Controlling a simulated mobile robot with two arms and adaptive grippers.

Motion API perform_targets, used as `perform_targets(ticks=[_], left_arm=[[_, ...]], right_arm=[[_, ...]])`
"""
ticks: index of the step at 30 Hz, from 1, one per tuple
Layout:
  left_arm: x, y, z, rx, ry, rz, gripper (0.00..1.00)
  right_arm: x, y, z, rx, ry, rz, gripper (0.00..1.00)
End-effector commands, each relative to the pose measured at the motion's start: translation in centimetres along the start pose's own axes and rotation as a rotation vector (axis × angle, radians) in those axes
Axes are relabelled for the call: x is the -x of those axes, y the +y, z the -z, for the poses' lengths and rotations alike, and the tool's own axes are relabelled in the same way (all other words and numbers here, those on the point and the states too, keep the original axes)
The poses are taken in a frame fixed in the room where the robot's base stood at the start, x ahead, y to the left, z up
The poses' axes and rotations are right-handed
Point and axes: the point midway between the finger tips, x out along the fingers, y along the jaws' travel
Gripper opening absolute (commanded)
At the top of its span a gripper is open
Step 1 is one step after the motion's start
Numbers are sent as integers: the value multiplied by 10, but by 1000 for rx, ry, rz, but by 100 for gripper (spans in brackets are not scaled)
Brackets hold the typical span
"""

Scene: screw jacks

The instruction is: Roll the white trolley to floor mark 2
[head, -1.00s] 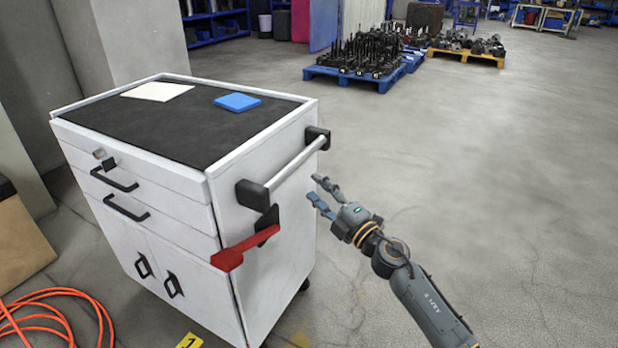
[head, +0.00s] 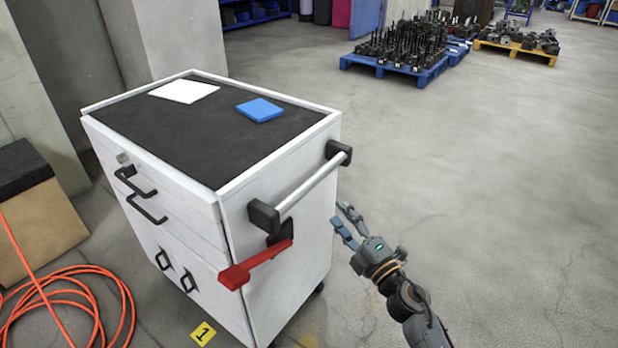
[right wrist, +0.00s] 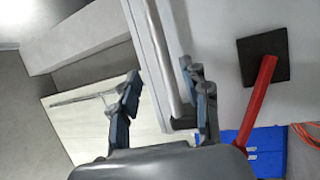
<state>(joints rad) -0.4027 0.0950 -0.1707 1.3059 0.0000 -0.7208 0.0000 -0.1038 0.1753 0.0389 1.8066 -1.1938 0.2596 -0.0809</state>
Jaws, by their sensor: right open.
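The white trolley (head: 290,265) stands at left centre in the head view, with a black top, drawers and doors. Its push handle (head: 312,182) is a metal bar between black brackets on the right side. Below it a red lever (head: 255,264) sticks out; it also shows in the right wrist view (right wrist: 258,100). My right gripper (head: 344,222) is open and empty, just right of the handle and lower in the picture. In the right wrist view the handle bar (right wrist: 166,60) appears between the open fingers; contact cannot be told. My left gripper and floor mark 2 are not in view.
A yellow floor mark 1 (head: 203,334) lies by the trolley's front. Orange hose (head: 75,300) coils at lower left, near a wooden ramp-like block (head: 40,220). Loaded blue (head: 395,66) and yellow (head: 515,52) pallets stand at the back. The floor at right is clear.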

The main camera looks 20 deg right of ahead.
Motion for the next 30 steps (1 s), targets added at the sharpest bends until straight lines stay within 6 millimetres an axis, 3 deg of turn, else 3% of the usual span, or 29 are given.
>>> perform_targets(ticks=[7, 15, 21, 30], left_arm=[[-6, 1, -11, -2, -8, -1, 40], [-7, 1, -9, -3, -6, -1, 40], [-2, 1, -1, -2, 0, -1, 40], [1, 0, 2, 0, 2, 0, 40]], right_arm=[[-52, 2, 0, 0, 0, -3, 47], [-102, 1, 0, -2, 1, -2, 47], [-120, 0, 0, -1, 0, 0, 47], [-124, 0, 0, -1, 1, 0, 47]])
